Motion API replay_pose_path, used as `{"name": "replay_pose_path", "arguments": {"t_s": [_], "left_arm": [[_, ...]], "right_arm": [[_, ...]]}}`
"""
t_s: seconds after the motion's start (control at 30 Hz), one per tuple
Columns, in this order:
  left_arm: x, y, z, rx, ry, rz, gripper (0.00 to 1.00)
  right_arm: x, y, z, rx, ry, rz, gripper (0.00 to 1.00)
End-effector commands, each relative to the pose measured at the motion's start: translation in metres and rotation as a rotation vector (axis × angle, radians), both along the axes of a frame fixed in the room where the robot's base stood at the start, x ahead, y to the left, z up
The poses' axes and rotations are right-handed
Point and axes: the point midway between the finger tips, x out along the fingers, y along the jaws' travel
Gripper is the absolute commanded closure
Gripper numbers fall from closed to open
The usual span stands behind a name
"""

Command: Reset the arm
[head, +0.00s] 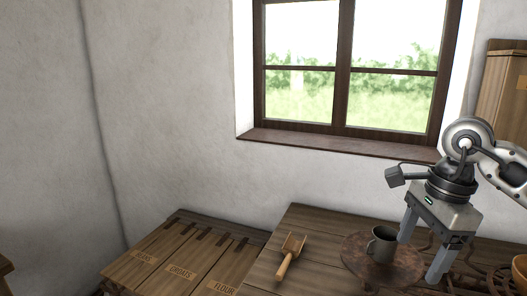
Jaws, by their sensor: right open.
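My right gripper (420,260) comes in from the right and points down over the wooden table. Its two fingers are apart and nothing is held between them. A dark metal mug (381,246) stands upright on a round dark board (355,255), just left of the gripper's fingers. The left finger is close to the mug; I cannot tell whether it touches. My left gripper is not in view.
A wooden scoop (290,256) lies on the table (315,222). Lower left is a wooden chest (185,250) with labelled lids. An orange-brown bowl (519,268) is at the right edge. A window (345,70) with a sill (330,143) is behind. A wooden cabinet (503,95) stands at right.

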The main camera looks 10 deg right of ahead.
Motion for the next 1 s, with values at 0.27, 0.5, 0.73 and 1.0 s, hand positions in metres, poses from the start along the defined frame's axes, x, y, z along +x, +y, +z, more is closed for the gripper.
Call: {"name": "replay_pose_path", "arguments": {"t_s": [0.27, 0.5, 0.73, 1.0], "left_arm": [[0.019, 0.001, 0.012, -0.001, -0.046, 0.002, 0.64], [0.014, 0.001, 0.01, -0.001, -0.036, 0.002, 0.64], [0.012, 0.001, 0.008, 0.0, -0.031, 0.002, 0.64], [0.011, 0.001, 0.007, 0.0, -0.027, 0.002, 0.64]], "right_arm": [[0.002, 0.09, -0.02, 0.33, -0.025, 0.044, 0.25], [-0.017, 0.208, -0.003, 0.911, 0.042, -0.035, 0.25], [-0.015, 0.261, 0.076, 1.73, 0.323, -0.506, 0.25], [0.039, 0.171, 0.043, 2.346, 0.786, -1.577, 0.25]]}}
